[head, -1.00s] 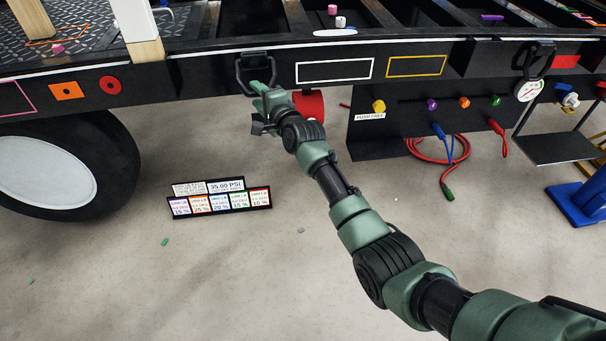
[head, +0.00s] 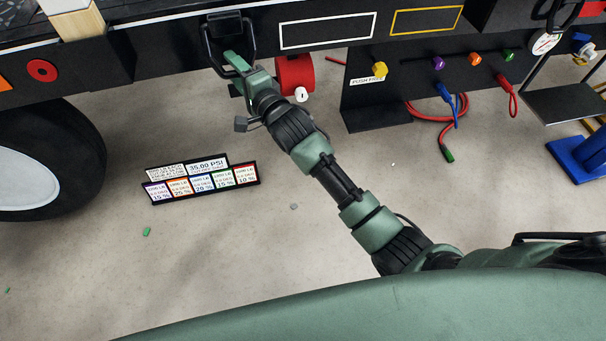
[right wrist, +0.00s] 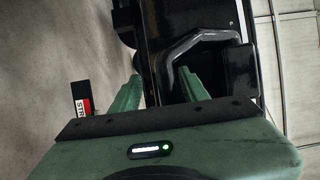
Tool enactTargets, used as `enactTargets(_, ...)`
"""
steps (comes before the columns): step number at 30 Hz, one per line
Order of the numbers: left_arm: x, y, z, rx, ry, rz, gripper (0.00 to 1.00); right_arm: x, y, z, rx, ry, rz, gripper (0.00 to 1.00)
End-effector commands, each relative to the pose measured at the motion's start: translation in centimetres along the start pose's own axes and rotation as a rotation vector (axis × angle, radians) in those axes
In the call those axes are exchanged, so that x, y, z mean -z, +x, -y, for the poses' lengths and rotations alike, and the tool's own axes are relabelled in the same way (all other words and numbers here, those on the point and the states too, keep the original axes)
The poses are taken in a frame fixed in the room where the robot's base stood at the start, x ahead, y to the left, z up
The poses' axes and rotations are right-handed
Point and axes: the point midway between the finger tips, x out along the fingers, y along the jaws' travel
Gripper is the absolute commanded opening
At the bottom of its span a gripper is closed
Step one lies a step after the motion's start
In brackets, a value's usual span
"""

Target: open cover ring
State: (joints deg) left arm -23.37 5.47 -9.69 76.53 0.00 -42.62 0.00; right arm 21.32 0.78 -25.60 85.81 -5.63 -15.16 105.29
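A black ring (head: 251,36), shaped like a bent handle, hangs on the dark side of the trailer at the upper left of the head view. It also shows in the right wrist view (right wrist: 207,36). My right gripper (head: 236,62) is at the ring's lower part. In the wrist view its two green fingers (right wrist: 160,76) stand apart, with part of the ring by the fingertips. I cannot tell whether they touch it. The right finger hides some of the ring. My left gripper is not in view.
A red cylinder (head: 294,74) hangs just right of my gripper. A panel with coloured knobs (head: 379,69) and hoses is further right. A tyre (head: 70,150) stands at the left. A pressure label board (head: 202,184) is below. The floor between is mostly clear.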

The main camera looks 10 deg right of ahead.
Motion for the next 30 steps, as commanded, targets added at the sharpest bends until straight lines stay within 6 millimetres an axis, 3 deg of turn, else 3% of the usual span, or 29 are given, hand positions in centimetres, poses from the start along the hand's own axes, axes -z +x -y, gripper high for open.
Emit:
enactTargets(1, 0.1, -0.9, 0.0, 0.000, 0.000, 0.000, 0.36, 0.3, -1.3, -0.1, -0.015, 0.005, -0.006, 0.39)
enactTargets(11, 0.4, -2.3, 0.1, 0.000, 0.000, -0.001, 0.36, 0.7, -7.6, -0.5, -0.031, -0.001, -0.013, 0.39)
enactTargets(20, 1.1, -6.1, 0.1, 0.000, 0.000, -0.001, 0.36, 2.0, -8.6, -6.0, -0.199, -0.174, -0.027, 0.39)
enactTargets(30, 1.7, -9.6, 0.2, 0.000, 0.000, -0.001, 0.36, 3.0, -11.7, -11.8, -0.371, -0.348, -0.006, 0.39)
